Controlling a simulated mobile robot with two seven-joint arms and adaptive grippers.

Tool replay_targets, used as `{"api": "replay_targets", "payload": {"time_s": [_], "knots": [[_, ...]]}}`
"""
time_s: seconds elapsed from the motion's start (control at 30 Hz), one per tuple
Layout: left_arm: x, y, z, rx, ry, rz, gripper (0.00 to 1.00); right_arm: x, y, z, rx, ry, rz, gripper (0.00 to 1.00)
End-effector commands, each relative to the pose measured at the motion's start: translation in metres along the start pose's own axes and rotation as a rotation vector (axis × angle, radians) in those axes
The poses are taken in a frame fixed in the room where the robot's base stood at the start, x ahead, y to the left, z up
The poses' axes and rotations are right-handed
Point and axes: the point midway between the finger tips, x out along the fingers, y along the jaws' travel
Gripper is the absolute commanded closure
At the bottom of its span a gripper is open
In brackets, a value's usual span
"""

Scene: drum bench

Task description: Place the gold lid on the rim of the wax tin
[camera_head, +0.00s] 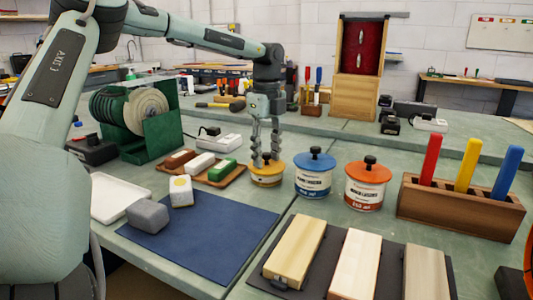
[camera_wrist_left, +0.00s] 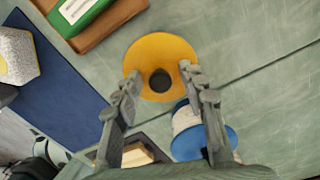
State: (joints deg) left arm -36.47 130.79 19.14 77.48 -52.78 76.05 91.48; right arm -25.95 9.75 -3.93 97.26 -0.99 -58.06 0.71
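The gold lid (camera_head: 267,171) has a dark knob and appears to sit roughly level on a low, light-sided wax tin (camera_head: 267,183). I cannot tell whether it is fully seated on the rim. In the left wrist view the gold lid (camera_wrist_left: 160,62) hides the tin beneath it. My left gripper (camera_head: 266,160) points down right above the lid. Its two fingers are spread apart, with the knob (camera_wrist_left: 160,81) between and beyond the tips in the left wrist view (camera_wrist_left: 159,82). Nothing is held. My right gripper does not show.
A blue-lidded tin (camera_head: 314,174) stands close on the right, with an orange-lidded tin (camera_head: 366,184) beyond it. A wooden tray (camera_head: 233,181) with coloured blocks is close on the left. A blue mat (camera_head: 200,232) and a dark board with wooden bars (camera_head: 355,262) lie in front.

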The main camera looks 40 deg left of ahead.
Motion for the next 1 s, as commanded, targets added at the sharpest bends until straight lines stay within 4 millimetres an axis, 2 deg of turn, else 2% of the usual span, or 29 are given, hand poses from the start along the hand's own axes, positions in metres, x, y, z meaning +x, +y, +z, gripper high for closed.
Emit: {"api": "replay_targets", "payload": {"time_s": [0.33, 0.5, 0.8, 1.0], "knots": [[-0.007, -0.001, 0.000, 0.000, -0.001, -0.002, 0.59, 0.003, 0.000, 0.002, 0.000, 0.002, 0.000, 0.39], [-0.039, -0.001, 0.000, -0.001, -0.003, -0.005, 0.59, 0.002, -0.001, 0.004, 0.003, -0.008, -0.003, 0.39], [-0.100, -0.001, 0.000, 0.000, -0.003, -0.002, 0.59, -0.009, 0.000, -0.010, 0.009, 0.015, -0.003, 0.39], [-0.119, 0.000, 0.000, 0.000, -0.001, 0.000, 0.59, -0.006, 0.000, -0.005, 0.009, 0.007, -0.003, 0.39]]}}
